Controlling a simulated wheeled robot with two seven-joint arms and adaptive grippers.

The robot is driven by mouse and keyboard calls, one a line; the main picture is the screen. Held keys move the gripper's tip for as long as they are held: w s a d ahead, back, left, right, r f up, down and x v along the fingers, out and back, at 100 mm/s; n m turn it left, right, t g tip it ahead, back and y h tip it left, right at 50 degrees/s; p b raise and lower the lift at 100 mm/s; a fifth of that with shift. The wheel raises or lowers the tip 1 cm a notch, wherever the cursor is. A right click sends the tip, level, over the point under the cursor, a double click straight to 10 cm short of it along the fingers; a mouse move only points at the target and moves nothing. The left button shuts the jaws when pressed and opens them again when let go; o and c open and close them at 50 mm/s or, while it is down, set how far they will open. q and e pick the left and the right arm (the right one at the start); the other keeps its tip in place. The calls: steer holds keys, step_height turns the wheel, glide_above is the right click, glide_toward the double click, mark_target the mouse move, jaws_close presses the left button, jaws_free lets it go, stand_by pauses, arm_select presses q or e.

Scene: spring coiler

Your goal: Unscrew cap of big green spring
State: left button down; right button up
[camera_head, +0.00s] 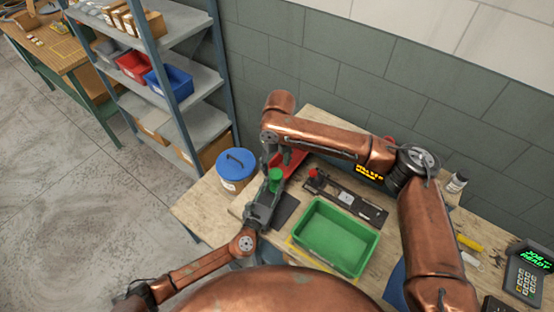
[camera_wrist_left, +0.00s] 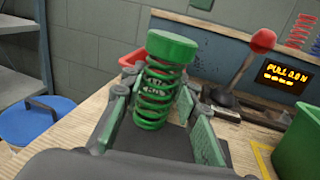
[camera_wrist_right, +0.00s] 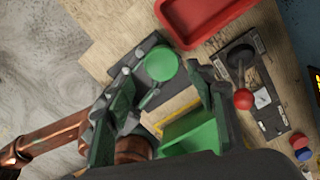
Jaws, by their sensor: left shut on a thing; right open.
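The big green spring (camera_wrist_left: 157,95) stands roughly upright with its round green cap (camera_wrist_left: 172,47) on top. The cap also shows in the head view (camera_head: 275,174) and in the right wrist view (camera_wrist_right: 162,64). My left gripper (camera_wrist_left: 155,100) is shut around the spring's coils, below the cap. My right gripper (camera_wrist_right: 157,82) is open and points down. In the right wrist view the cap lies between and beyond its fingers, apparently apart from them. In the head view the right gripper (camera_head: 286,157) is just above and beside the cap.
A lever device with a red knob (camera_wrist_left: 262,40) stands by a display reading "PULL 0.0 N" (camera_wrist_left: 286,74). A green bin (camera_head: 335,237) is on the workbench to the right. A red tray (camera_wrist_right: 205,18) lies behind the spring. A blue-lidded bucket (camera_head: 237,164) stands at the left.

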mark_target(276, 173)
steer(key=m, duration=0.4)
steer(key=shift+r, duration=0.15)
steer(key=m, duration=0.5)
steer(key=shift+r+m, duration=0.25)
steer(key=shift+m, duration=0.15)
steer(key=m, duration=0.3)
steer(key=shift+r+m, duration=0.1)
steer(key=shift+m, duration=0.3)
steer(key=m, duration=0.3)
steer(key=shift+d+r+m, duration=0.1)
steer(key=shift+r+m, duration=0.05)
steer(key=shift+m, duration=0.25)
steer(key=m, duration=0.3)
steer(key=shift+r+m, duration=0.1)
steer(key=shift+m, duration=0.3)
steer(key=m, duration=0.5)
steer(key=shift+r+m, duration=0.2)
steer(key=shift+m, duration=0.1)
steer(key=m, duration=0.3)
steer(key=shift+r+m, duration=0.15)
steer(key=shift+m, duration=0.25)
steer(key=m, duration=0.4)
steer(key=shift+w+r+m, duration=0.1)
steer(key=shift+r+m, duration=0.05)
steer(key=shift+m, duration=0.25)
steer(key=shift+f+m, duration=0.3)
step_height(276, 173, down, 7)
steer(key=shift+f, duration=0.2)
